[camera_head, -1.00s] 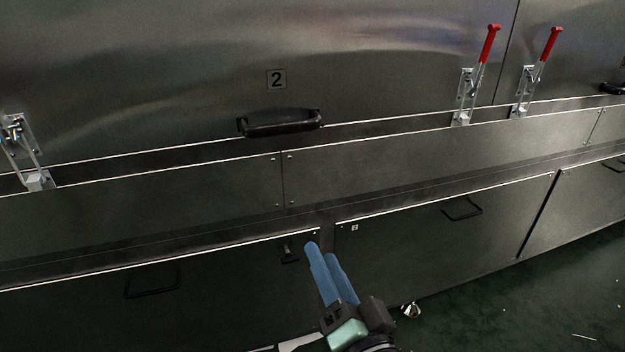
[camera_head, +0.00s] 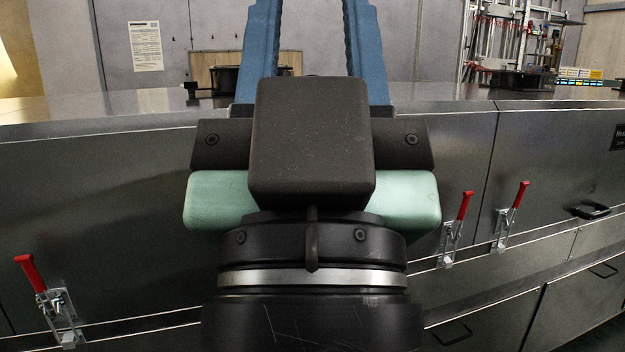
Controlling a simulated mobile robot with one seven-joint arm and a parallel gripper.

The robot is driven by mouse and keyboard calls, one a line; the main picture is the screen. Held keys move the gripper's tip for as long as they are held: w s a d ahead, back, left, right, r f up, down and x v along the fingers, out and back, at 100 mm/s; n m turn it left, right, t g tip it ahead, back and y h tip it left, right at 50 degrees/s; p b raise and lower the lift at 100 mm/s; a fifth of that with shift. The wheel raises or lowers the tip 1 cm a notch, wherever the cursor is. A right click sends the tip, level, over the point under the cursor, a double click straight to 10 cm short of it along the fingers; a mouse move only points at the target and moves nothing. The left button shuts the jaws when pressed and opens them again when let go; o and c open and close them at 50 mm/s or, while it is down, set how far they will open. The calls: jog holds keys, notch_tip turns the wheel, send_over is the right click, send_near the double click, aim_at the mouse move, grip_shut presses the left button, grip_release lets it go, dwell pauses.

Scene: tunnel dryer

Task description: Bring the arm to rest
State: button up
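My gripper (camera_head: 314,35) fills the middle of the camera_head view, raised close to the camera and pointing up and away. Its two blue fingers stand wide apart with nothing visible between them. Their tips are cut off by the top edge of the picture. The dark wrist hides part of the dryer behind it.
The metal dryer (camera_head: 100,180) runs across the view behind my gripper. Red-handled clamps stand on its front at left (camera_head: 45,300), and two at right (camera_head: 457,225) (camera_head: 510,215). A black handle (camera_head: 592,211) is at far right. Shelving (camera_head: 515,40) stands behind.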

notch_tip(320, 180, up, 27)
jog(key=p, duration=2.4)
jog(key=shift+f, duration=0.15)
